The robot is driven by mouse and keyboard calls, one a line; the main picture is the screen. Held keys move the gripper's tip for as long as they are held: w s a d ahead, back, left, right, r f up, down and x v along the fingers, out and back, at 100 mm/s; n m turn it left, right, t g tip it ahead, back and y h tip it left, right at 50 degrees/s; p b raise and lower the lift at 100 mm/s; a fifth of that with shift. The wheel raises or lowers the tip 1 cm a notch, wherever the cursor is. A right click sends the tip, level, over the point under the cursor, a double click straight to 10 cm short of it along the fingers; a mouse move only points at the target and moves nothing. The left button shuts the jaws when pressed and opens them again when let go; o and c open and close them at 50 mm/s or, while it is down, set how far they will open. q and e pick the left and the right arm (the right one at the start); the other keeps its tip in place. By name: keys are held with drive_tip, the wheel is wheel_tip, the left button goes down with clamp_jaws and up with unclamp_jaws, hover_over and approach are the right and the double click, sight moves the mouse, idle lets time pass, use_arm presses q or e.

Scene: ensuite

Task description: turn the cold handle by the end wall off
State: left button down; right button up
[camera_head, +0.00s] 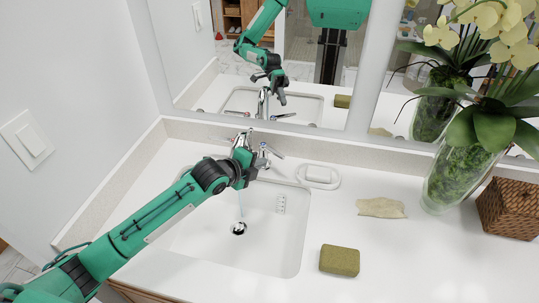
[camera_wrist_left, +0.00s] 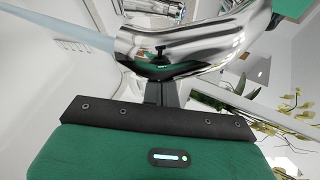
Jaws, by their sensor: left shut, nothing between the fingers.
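The chrome faucet stands at the back of the white sink (camera_head: 265,225), near the end wall on the left. A thin stream of water (camera_head: 240,200) falls toward the drain; it also shows in the left wrist view (camera_wrist_left: 55,32). My left gripper (camera_head: 243,142) is shut and empty at the faucet, covering much of it. A chrome lever handle (camera_head: 270,150) shows just right of the gripper; the handle on the wall side is hidden or unclear. In the left wrist view the curved spout (camera_wrist_left: 200,45) passes close across the fingers; I cannot tell whether they touch.
A soap dish (camera_head: 318,177), a green sponge (camera_head: 339,260), a beige cloth (camera_head: 381,208), a glass vase of orchids (camera_head: 455,175) and a wicker box (camera_head: 510,208) stand on the counter to the right. The mirror (camera_head: 330,60) behind reflects my arm.

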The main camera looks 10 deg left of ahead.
sight(277, 156)
use_arm(q)
drive_tip(key=shift+w+d+f+p, duration=0.2)
drive_tip(key=shift+w+d, duration=0.15)
drive_tip(key=shift+w, duration=0.3)
drive_tip(key=shift+w+d+f+p, duration=0.1)
drive_tip(key=shift+w+d+p, duration=0.25)
drive_tip(key=shift+w, duration=0.35)
drive_tip(key=shift+w+d+f+p, duration=0.15)
drive_tip(key=shift+w+d, duration=0.25)
drive_tip(key=shift+w, duration=0.25)
drive_tip(key=shift+d+n+y+p, duration=0.2)
drive_tip(key=shift+n+y+p, duration=0.1)
drive_tip(key=shift+w, duration=0.1)
